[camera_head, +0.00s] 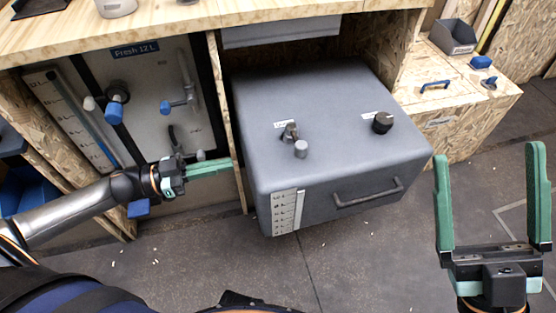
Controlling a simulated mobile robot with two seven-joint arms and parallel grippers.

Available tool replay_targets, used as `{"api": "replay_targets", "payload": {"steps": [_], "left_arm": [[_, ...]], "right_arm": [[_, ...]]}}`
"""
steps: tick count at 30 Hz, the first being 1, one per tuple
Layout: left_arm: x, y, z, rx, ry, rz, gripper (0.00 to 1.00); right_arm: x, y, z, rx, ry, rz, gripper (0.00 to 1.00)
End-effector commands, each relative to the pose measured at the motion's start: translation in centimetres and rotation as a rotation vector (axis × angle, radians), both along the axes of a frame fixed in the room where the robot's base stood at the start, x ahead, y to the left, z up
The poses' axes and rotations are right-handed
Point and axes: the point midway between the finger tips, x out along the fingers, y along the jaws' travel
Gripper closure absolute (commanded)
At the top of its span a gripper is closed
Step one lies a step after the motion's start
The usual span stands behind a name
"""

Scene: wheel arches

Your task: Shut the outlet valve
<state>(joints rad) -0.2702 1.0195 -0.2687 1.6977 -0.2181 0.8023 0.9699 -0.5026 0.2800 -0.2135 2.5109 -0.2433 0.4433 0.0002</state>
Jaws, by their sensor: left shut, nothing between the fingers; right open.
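Several valve-like fittings are in view, and I cannot read which label says outlet. On the white Fresh 12 L tank (150,75) are a blue-handled valve (114,108), a grey-blue tap (180,103) and a dark lever low down (172,138), partly behind my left gripper. On the grey tank (330,150), a grey lever fitting with a round knob (300,148) stands beside a small label. My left gripper (229,165) is shut and empty, its tips at the wooden divider in front of the white tank's lower right. My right gripper (488,155) is open and empty, right of the grey tank.
The grey tank also has a black cap (382,123), a level scale (285,212) and a front handle (368,193). A wooden divider (228,120) separates the tanks. A wooden counter (200,22) overhangs them. A grey bin (452,36) stands at the right.

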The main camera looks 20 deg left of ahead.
Motion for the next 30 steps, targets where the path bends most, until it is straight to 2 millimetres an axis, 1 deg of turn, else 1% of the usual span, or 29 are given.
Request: {"api": "replay_targets", "payload": {"steps": [5,12,18,24,30], "left_arm": [[1.5,-2.2,0.1,-0.005,-0.007,0.000,1.00],[4.1,-6.0,0.1,-0.005,-0.007,0.001,1.00],[6.0,-8.9,0.0,-0.003,-0.007,0.002,1.00],[7.2,-10.7,0.1,-0.002,-0.004,0.003,1.00],[7.6,-11.3,0.1,-0.002,0.000,0.004,1.00]], "right_arm": [[0.1,0.0,-0.8,0.006,0.008,0.008,0.06],[0.1,0.1,-2.0,0.015,0.018,0.019,0.06],[0.2,0.2,-2.8,0.023,0.026,0.027,0.06],[0.2,0.1,-3.3,0.029,0.031,0.032,0.06],[0.2,0.2,-3.4,0.031,0.034,0.035,0.06]]}}
